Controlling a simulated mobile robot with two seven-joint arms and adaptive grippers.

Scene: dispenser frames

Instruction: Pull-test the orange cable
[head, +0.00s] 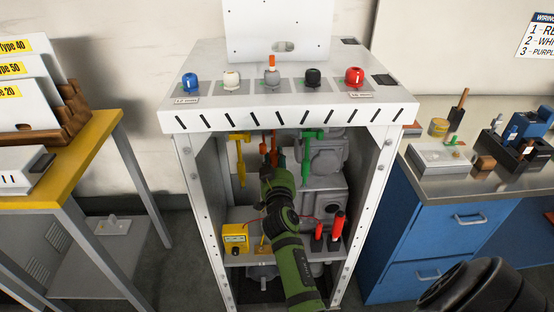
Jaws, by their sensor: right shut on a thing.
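The orange cable (283,159) hangs from the underside of the dispenser frame's top, among other coloured cables. My right gripper (269,165) is inside the open front of the frame, up against the orange cable and shut on it. The green forearm and wrist hide much of the fingers and the cable's lower part. My left gripper is not in view.
The white frame (285,119) has posts on both sides. A yellow cable (240,160) and a green cable (308,165) hang close by. The shelf holds a yellow meter (235,238) and red-handled tools (336,226). A blue cabinet (425,225) stands right.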

